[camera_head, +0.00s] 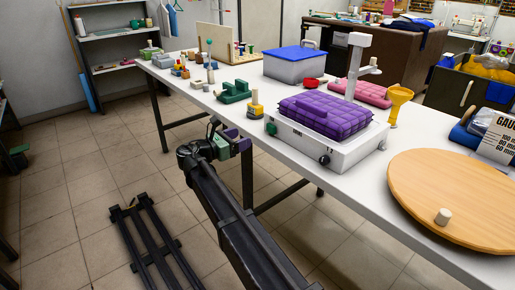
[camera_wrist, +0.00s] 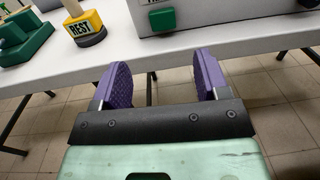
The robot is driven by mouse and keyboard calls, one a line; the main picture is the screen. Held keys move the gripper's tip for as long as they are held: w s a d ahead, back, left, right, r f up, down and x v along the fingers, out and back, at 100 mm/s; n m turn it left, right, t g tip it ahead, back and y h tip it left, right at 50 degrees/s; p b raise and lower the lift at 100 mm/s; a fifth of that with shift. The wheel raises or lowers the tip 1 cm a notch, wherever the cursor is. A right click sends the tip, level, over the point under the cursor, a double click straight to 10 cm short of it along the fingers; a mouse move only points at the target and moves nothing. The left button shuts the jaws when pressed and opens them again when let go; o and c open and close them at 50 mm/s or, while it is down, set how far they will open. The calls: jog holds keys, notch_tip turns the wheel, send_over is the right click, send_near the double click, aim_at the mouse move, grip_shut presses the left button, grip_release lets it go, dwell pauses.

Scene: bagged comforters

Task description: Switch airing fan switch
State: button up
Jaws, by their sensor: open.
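A white box-shaped unit (camera_head: 300,140) with a quilted purple bagged comforter (camera_head: 318,115) on top stands on the white table. Its front has a green switch-like block (camera_head: 271,128) at the left and a dark round knob (camera_head: 324,160) at the right. In the wrist view the green block (camera_wrist: 162,19) sits on the unit's face at the top, under a partly cut-off label. I cannot tell which control is the fan switch. My gripper (camera_head: 238,140) is open and empty at the table's front edge, left of the unit; its purple fingers (camera_wrist: 157,84) point toward the table, apart from the green block.
A yellow-and-black block marked REST (camera_wrist: 86,28) stands left of the unit, beside a green fixture (camera_head: 234,92). A round wooden board (camera_head: 455,195) lies at the right. A yellow funnel (camera_head: 397,100) and a blue-lidded bin (camera_head: 295,64) stand behind. Floor before the table is mostly open.

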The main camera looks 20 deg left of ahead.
aim_at(269, 126)
jog(key=x, duration=1.1)
jog(key=shift+d+r, duration=0.15)
jog(key=c, duration=0.9)
jog(key=shift+w+a+m+g+h, duration=0.2)
jog(key=shift+m+g+h, duration=0.4)
jog(key=shift+h, duration=0.2)
jog(key=shift+s+d, duration=0.1)
jog(key=shift+s, duration=0.05)
jog(key=o, duration=0.9)
